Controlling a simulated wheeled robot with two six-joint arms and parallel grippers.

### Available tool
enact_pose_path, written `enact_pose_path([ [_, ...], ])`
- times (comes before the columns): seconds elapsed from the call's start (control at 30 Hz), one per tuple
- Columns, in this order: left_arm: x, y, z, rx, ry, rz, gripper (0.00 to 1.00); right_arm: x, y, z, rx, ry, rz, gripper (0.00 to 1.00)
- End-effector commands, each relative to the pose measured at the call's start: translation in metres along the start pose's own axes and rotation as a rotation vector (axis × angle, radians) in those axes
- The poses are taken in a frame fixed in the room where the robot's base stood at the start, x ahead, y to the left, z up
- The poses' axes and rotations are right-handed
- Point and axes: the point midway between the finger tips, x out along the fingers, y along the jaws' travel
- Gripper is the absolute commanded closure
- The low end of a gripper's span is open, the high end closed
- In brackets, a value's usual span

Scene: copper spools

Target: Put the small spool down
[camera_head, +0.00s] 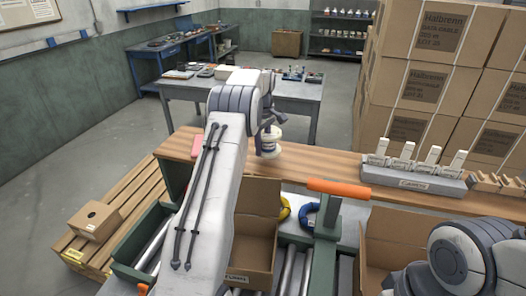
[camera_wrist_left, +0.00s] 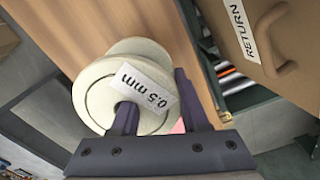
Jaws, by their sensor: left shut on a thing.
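The small spool (camera_head: 268,152) is pale cream with two round flanges and a white label reading "0.5 mm". It shows large in the left wrist view (camera_wrist_left: 100,95), between the dark fingers. My left gripper (camera_wrist_left: 155,103) is shut on it. In the head view this gripper (camera_head: 269,138) is at the far end of my left arm, over the wooden bench top (camera_head: 320,165). Whether the spool touches the wood cannot be told. My right arm shows at the lower right, but its gripper is not in view.
Open cardboard boxes (camera_head: 258,195) stand along the near side of the bench, by an orange-topped green post (camera_head: 340,187). A grey rack (camera_head: 410,177) with white pieces stands to the right. Stacked cartons (camera_head: 430,85) rise behind it.

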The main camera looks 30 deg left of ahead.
Motion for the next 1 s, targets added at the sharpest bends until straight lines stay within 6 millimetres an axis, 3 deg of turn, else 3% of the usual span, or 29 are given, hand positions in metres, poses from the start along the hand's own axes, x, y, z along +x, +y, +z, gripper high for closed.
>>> enact_pose_path([
  [0.3, 0.036, -0.001, 0.0, 0.0, -0.001, -0.002, 1.0, -0.021, -0.002, -0.001, -0.002, 0.0, 0.0, 1.0],
  [0.67, 0.042, 0.0, 0.0, -0.001, 0.0, 0.0, 1.0, -0.018, -0.001, -0.001, -0.002, 0.0, 0.0, 1.0],
  [0.7, 0.042, -0.001, 0.0, -0.001, 0.0, -0.001, 0.48, -0.018, -0.001, -0.001, -0.002, 0.0, 0.0, 1.0],
  [0.77, 0.042, -0.001, 0.0, -0.001, -0.001, -0.001, 0.25, -0.018, -0.001, -0.001, -0.002, 0.0, 0.0, 1.0],
  [1.0, 0.042, -0.001, 0.0, -0.001, -0.001, -0.001, 0.25, -0.019, -0.001, -0.001, -0.002, 0.0, 0.0, 1.0],
])
